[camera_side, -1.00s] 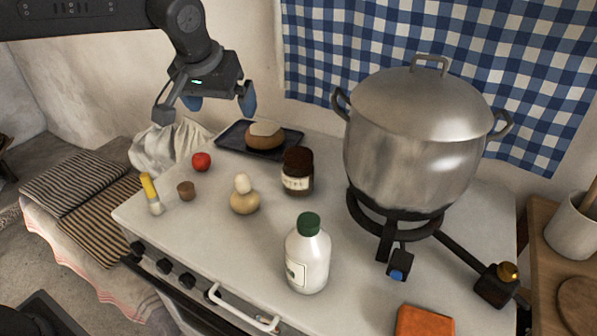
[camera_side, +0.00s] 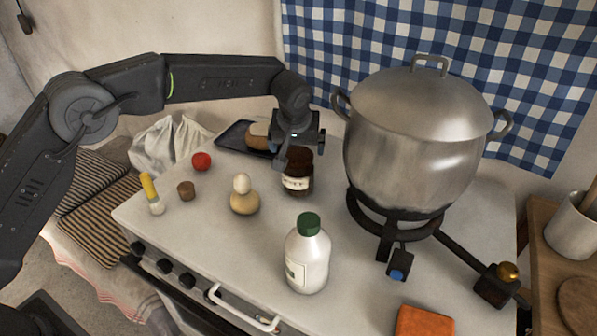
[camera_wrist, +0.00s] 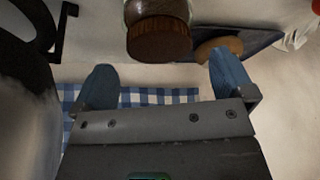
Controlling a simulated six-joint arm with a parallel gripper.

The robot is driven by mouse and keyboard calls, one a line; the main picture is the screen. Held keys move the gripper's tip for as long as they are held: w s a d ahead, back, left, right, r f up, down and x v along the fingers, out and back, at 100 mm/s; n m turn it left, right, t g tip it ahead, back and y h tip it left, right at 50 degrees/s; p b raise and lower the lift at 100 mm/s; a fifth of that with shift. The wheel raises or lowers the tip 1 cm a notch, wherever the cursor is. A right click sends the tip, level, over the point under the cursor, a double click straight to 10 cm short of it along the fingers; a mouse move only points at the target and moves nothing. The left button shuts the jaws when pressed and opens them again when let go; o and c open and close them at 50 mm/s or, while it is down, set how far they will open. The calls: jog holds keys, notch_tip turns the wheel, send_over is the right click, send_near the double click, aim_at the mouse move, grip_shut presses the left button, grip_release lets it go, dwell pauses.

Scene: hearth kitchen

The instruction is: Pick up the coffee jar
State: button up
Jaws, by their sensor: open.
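The coffee jar (camera_side: 297,182), dark with a brown lid and a pale label, stands upright on the white stove top in the side view. In the wrist view the jar (camera_wrist: 159,30) shows lid-first at the top, just beyond the fingertips and roughly between them. My gripper (camera_side: 300,155) is right at the jar's lid in the side view and covers part of it. In the wrist view my gripper (camera_wrist: 165,78) is open, its two blue fingers wide apart with nothing between them. Whether a finger touches the jar cannot be told.
A large steel pot (camera_side: 415,140) stands close on the right. A dark tray (camera_side: 232,135) with a bread loaf (camera_side: 257,139) lies behind the jar. A white bottle with green cap (camera_side: 307,262) and a tan gourd-like item (camera_side: 245,200) stand in front. A tomato (camera_side: 201,161) sits left.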

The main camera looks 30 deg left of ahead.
aim_at(299, 153)
jog(key=shift+x, duration=3.3)
jog(key=shift+c, duration=0.5)
jog(key=c, duration=0.9)
jog(key=shift+r, duration=0.15)
jog(key=shift+c, duration=0.2)
jog(key=shift+r, duration=0.1)
